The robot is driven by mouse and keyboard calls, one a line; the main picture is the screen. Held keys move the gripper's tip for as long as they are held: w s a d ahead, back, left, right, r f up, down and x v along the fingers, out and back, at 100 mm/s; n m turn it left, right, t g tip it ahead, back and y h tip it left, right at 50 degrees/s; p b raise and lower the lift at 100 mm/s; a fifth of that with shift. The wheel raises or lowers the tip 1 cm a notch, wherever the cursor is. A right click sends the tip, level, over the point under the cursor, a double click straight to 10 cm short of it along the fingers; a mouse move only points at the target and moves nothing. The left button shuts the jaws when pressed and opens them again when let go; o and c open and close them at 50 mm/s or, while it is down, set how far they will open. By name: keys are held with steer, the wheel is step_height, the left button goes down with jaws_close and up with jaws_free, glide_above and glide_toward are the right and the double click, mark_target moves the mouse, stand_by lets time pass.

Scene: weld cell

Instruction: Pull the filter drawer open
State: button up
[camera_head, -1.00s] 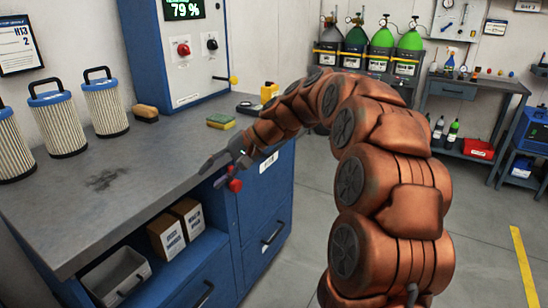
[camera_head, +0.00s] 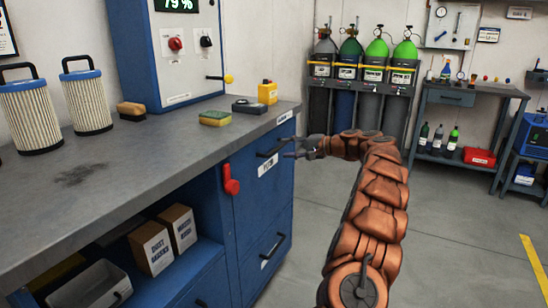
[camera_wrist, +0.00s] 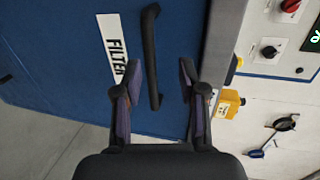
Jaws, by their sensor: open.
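The filter drawer (camera_head: 251,188) is the upper blue front at the right end of the bench, and it looks shut. It has a white label reading FILTER (camera_wrist: 113,48) and a black bar handle (camera_wrist: 151,50). My gripper (camera_head: 283,147) is in front of the drawer, at the handle's height. In the wrist view my gripper (camera_wrist: 159,68) is open, with one finger on each side of the handle's line. The handle's lower end shows between the fingers. I cannot tell whether they touch it.
A red lever (camera_head: 230,179) sticks out left of the drawer. Another drawer (camera_head: 265,250) is below. The benchtop (camera_head: 150,155) holds filter cartridges (camera_head: 87,100), a sponge (camera_head: 215,118) and a yellow box (camera_head: 267,92). The floor to the right is open.

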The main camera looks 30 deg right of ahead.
mark_target(278, 149)
steer(key=shift+t+h, duration=0.3)
steer(key=shift+w+a+f+b, duration=0.2)
steer(key=shift+w+f, duration=0.3)
steer(key=shift+w, duration=0.65)
steer(key=shift+w+a+f+b, duration=0.2)
steer(key=shift+w+f, duration=0.25)
steer(key=shift+w, duration=0.65)
steer(key=shift+w+a+f+b, duration=0.1)
steer(key=shift+w+f+b, duration=0.3)
steer(key=shift+w, duration=0.75)
steer(key=shift+f, duration=0.1)
jaws_close()
